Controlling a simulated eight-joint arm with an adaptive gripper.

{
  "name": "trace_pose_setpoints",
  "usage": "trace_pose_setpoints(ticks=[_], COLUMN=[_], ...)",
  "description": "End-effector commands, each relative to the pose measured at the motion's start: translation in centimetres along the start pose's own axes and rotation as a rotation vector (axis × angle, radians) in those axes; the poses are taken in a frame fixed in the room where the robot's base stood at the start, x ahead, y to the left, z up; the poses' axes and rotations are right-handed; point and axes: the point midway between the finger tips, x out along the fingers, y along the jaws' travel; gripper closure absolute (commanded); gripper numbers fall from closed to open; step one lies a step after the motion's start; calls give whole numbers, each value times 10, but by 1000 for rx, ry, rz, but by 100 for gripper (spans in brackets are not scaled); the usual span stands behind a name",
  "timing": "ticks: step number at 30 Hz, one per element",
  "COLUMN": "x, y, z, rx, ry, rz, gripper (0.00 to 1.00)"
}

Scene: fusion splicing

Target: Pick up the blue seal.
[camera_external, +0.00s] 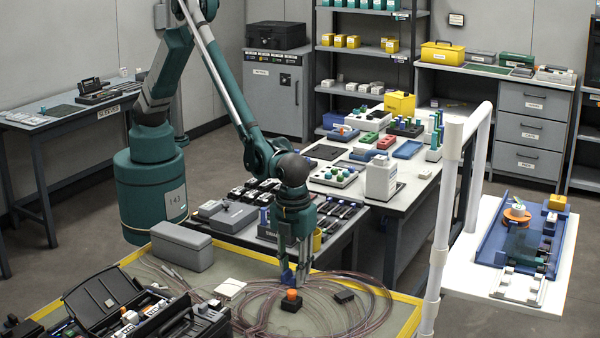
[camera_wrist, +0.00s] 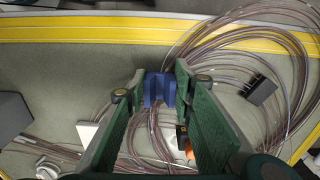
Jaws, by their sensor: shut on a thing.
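The blue seal (camera_wrist: 159,88) is a small blue block between the tips of my gripper (camera_wrist: 160,95) in the wrist view. The green finger pads stand on either side of it. In the external view my gripper (camera_external: 297,272) points down over the green-grey table, and the blue seal (camera_external: 287,276) shows at its left fingertip. The fingers partly hide it there. I cannot tell whether its underside touches the table.
Loose coils of clear tubing (camera_external: 375,303) lie under and around my gripper. A black block with an orange top (camera_external: 291,300) stands close by. A small black block (camera_external: 344,297), a white square (camera_external: 230,288), a grey box (camera_external: 181,246) and an open black case (camera_external: 105,297) are also near.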

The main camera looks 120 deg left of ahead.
Motion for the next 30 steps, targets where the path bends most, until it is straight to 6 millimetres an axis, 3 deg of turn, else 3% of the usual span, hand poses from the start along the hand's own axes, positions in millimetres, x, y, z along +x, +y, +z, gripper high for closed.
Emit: trace_pose_setpoints(ticks=[8,21,30], x=[-14,-76,-99], y=[0,0,0], z=[0,0,0], rx=[0,0,0], ry=[0,0,0], rz=[0,0,0], gripper=[87,87,87])
